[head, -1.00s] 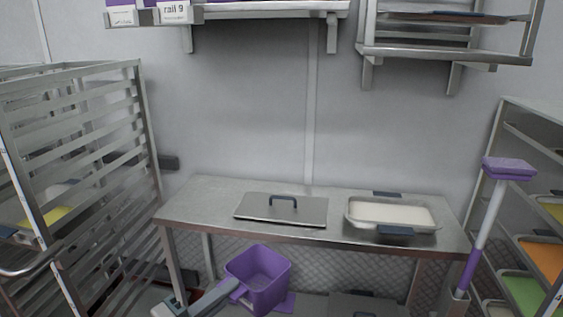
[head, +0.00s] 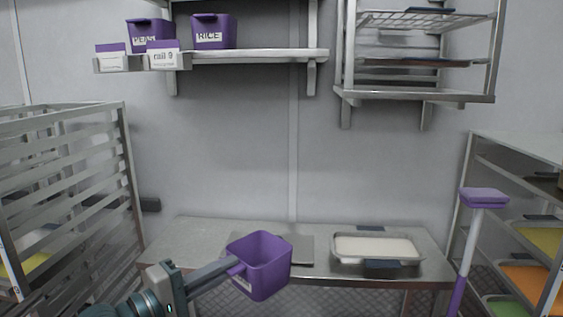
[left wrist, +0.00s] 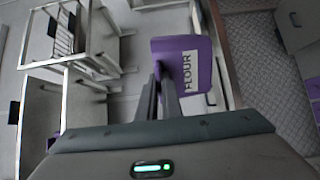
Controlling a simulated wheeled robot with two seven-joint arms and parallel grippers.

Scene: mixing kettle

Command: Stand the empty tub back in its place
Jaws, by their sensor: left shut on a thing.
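A purple tub (head: 262,268) is held in front of the steel table, upright and open at the top, with no contents visible inside. My left gripper (head: 236,267) is shut on its near left edge. In the left wrist view the tub (left wrist: 196,85) shows a FLOUR label, and the fingers (left wrist: 165,80) close at its edge. On the wall shelf (head: 262,56) stand two similar purple tubs, one marked RICE (head: 213,33) and one with a hard-to-read label (head: 150,36). Bare shelf lies right of the RICE tub. My right gripper is not in view.
A wire rack (head: 420,60) hangs to the right. The table holds a pale-filled tray (head: 375,248) and a flat metal lid (head: 303,248) behind the tub. Tall racks flank both sides; a purple-headed tool (head: 483,198) stands right.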

